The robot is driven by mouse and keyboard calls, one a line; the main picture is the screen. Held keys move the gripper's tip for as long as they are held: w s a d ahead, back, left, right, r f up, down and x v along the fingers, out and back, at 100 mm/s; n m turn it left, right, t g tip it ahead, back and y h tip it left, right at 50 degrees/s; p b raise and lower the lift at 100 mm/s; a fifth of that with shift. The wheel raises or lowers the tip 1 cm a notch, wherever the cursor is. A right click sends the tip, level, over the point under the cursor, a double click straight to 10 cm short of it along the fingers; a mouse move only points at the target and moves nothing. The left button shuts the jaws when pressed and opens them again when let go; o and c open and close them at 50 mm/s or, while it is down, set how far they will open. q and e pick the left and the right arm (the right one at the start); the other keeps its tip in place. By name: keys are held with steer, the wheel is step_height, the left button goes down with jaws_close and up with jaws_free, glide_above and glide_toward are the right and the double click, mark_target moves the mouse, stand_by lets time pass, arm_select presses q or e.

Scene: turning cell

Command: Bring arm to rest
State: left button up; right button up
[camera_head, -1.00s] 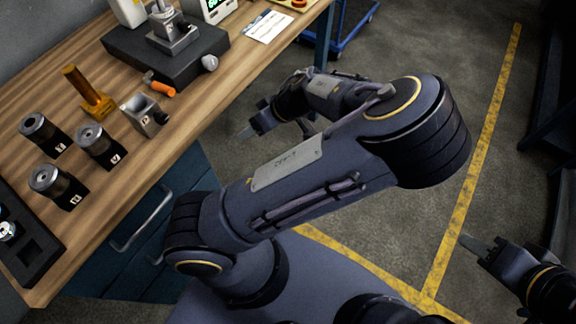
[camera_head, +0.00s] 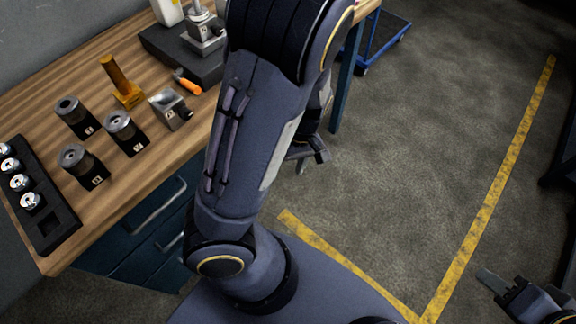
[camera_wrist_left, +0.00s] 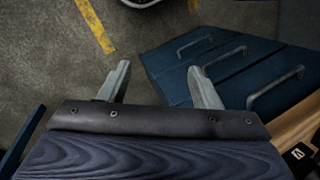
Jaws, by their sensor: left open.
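My left arm rises from the bottom of the head view, with its elbow at the top edge. The forearm folds down behind the upper arm. My right gripper (camera_head: 488,280) is at the lower right over the floor. One finger shows there, and its opening cannot be made out.
The wooden workbench (camera_head: 75,222) holds a black tray (camera_head: 62,222), several dark holders (camera_head: 75,115), a brass-coloured post (camera_head: 120,80) and an orange-handled tool (camera_head: 187,84). Blue drawers (camera_wrist_left: 200,65) stand below. A blue cart (camera_head: 385,38) is at the back. Open floor (camera_head: 410,150) lies right.

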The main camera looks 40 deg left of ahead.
stand_by(0.4)
arm_select(q)
steer(key=s+d+r+m+t+h, duration=0.1)
steer(key=s+r+m+t+h, duration=0.1)
steer(key=r, duration=0.6)
steer(key=s+d+r+m+t+h, duration=0.2)
steer(key=s+r+m+t, duration=0.1)
steer(key=r+m+t, duration=0.4)
steer(key=shift+s+r+m+t, duration=0.35)
steer(key=shift+r+m, duration=0.35)
steer(key=shift+r, duration=0.4)
